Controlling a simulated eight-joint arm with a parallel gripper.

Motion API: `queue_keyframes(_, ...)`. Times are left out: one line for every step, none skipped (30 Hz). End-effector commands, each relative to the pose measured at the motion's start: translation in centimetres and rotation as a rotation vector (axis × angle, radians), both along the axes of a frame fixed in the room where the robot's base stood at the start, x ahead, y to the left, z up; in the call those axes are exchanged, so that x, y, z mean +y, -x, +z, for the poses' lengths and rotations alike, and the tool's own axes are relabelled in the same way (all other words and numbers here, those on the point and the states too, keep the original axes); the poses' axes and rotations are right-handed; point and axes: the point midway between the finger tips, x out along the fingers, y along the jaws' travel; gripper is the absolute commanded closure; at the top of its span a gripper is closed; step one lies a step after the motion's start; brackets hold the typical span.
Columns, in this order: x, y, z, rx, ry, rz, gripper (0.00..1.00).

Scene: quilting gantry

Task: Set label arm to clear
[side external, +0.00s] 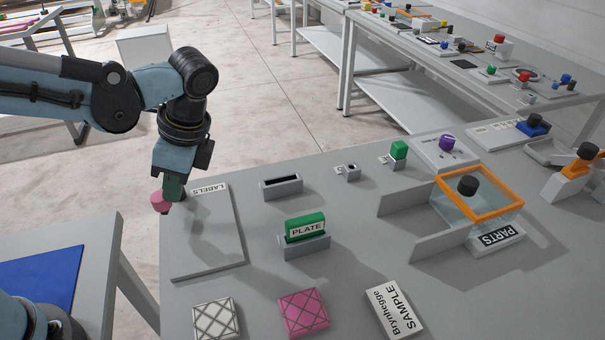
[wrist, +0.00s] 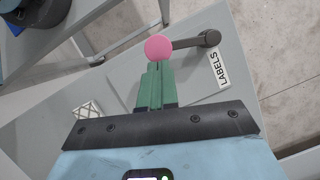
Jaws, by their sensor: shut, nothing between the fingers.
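The label arm shows in the wrist view as a dark bar (wrist: 188,44) running left from a round dark end (wrist: 210,38) to a pink knob (wrist: 158,48). In the side external view the pink knob (side external: 159,202) is at the left edge of the LABELS board (side external: 212,255); the bar is mostly hidden there by my gripper. My gripper (side external: 171,199) points down right beside the knob. Its green fingers (wrist: 153,68) are shut and empty, with their tips close to the knob. I cannot tell whether they touch it. The "LABELS" tag (wrist: 217,68) lies near the bar's round end.
On the table, a slotted grey block (side external: 281,187) and a green PLATE piece (side external: 305,227) in a holder stand to the right. White (side external: 215,319) and pink (side external: 303,312) patterned squares lie in front. The board's middle is clear. An orange-rimmed bin (side external: 480,205) stands farther right.

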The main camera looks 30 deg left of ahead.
Motion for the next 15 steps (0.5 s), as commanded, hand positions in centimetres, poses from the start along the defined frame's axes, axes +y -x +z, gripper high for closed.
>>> queue_keyframes(0.5,0.3,-0.2,0.007,-0.011,0.010,1.00)
queue_keyframes(0.4,0.3,-0.2,0.007,-0.011,0.010,1.00)
queue_keyframes(0.2,0.2,-0.2,0.007,-0.011,0.009,1.00)
queue_keyframes(0.1,0.0,-0.1,0.007,-0.011,0.009,1.00)
queue_keyframes(-0.2,-0.1,-0.1,0.007,-0.010,0.008,1.00)
queue_keyframes(-0.6,-0.4,-0.1,0.005,-0.009,0.007,1.00)
queue_keyframes(-1.0,-0.6,-0.1,0.005,-0.007,0.006,1.00)
queue_keyframes(-1.5,-0.8,-0.1,0.004,-0.007,0.004,1.00)
queue_keyframes(-2.2,-1.3,-0.1,0.002,-0.005,0.001,1.00)
queue_keyframes(-2.7,-1.6,0.0,0.002,-0.004,0.000,1.00)
queue_keyframes(-3.3,-1.9,0.0,0.001,-0.004,0.000,1.00)
queue_keyframes(-3.7,-2.1,0.3,0.001,-0.003,-0.001,1.00)
queue_keyframes(-3.8,-2.2,1.0,0.001,-0.003,0.000,1.00)
queue_keyframes(-3.9,-2.3,1.5,0.000,-0.002,0.000,1.00)
queue_keyframes(-4.2,-2.4,2.1,0.001,-0.002,0.000,1.00)
